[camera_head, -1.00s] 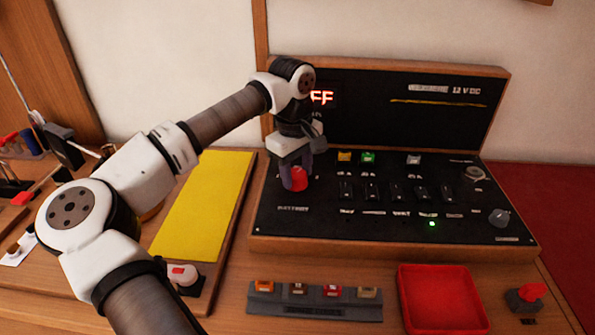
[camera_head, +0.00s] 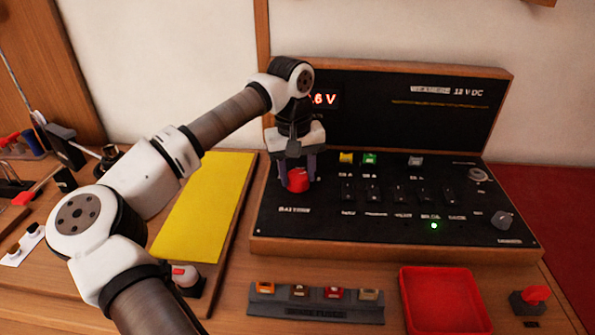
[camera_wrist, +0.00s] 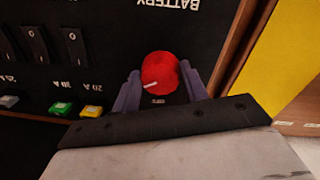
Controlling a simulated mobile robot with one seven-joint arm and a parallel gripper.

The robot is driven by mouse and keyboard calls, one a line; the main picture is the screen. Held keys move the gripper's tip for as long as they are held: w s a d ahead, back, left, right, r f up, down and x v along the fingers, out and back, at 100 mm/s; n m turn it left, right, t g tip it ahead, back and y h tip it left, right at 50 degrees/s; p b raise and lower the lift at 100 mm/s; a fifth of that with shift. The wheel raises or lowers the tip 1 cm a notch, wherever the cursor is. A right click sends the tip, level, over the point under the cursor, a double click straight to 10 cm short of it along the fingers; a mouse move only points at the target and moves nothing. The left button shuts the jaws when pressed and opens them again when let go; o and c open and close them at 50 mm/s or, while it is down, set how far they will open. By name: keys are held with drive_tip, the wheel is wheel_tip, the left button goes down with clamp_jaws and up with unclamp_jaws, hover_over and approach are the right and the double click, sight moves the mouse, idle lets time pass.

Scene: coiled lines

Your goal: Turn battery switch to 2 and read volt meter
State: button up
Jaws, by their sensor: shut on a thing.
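The red battery switch knob (camera_head: 298,180) is on the left of the black panel, behind the printed BATTERY label. My gripper (camera_head: 297,173) points down over it, with a finger on each side. In the wrist view the knob (camera_wrist: 161,73) sits between the two grey fingers, and its white pointer line is turned toward the lower left. My gripper is shut on the knob. The volt meter (camera_head: 324,100) on the upright panel shows red digits ending in ".6 V"; my arm hides their left part.
The panel has several black rocker switches (camera_head: 372,194), coloured fuses (camera_head: 369,159) and a lit green lamp (camera_head: 434,226). A fuse holder (camera_head: 316,315), a red tray (camera_head: 446,274) and another red-knobbed switch (camera_head: 533,297) lie in front. A yellow sheet (camera_head: 205,200) is to the left.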

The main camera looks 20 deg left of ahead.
sight(294, 177)
idle(0.3)
drive_tip(key=o, duration=1)
drive_tip(key=shift+r, duration=0.15)
drive_tip(key=r, duration=0.9)
drive_tip(key=r+b, duration=0.1)
drive_tip(key=r, duration=0.3)
drive_tip(key=shift+s+a+r, duration=0.25)
drive_tip(key=shift+a+r, duration=0.05)
